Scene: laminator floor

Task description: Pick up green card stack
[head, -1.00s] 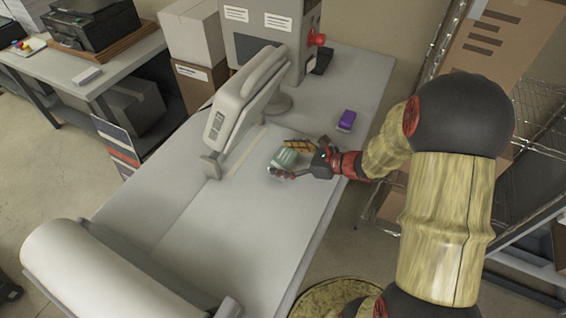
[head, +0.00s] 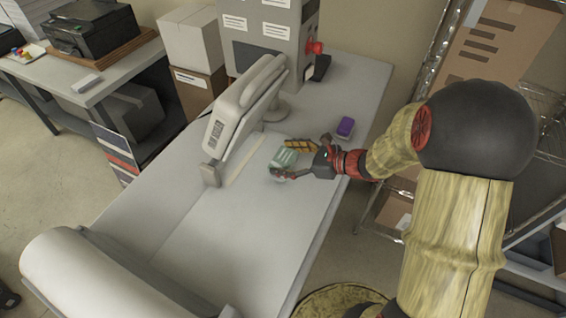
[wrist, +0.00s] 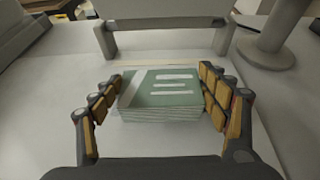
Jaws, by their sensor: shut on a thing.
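The green card stack (wrist: 160,95) is a pale green block with white stripes on its top face. In the wrist view it sits between the two padded fingers of my gripper (wrist: 160,98), which is shut on it. In the head view the stack (head: 284,160) shows at the fingers of my gripper (head: 290,160), over the light worktop (head: 225,235). The fingers hide part of its sides. Whether its underside touches the worktop I cannot tell.
A grey arm-shaped device (head: 240,115) stands left of the stack, and its bar (wrist: 160,25) crosses behind it in the wrist view. A purple block (head: 345,127) lies to the right. A grey box machine (head: 265,45) stands at the back. A large white roll (head: 95,270) is at the front left.

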